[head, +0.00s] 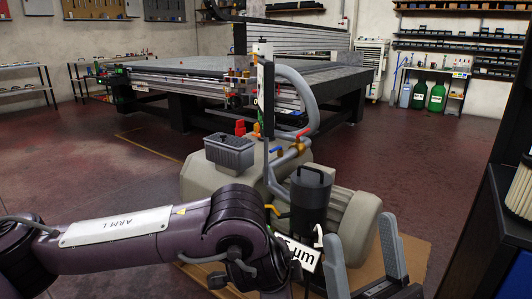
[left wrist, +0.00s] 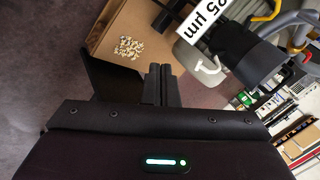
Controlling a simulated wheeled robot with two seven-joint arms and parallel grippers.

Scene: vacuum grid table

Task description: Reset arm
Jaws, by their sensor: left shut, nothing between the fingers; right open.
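My right gripper (head: 361,228) is at the bottom right of the head view. Its two grey fingers are spread, empty, in front of the pump's rounded housing (head: 352,213).
The beige pump (head: 210,180) carries a black canister (head: 310,195) and a grey bin (head: 230,152). A brown board (left wrist: 150,22) holds a pile of small pieces (left wrist: 128,47). A dark shelf (head: 480,225) stands at right. A large table (head: 190,70) is behind; red floor (head: 80,160) is open at left.

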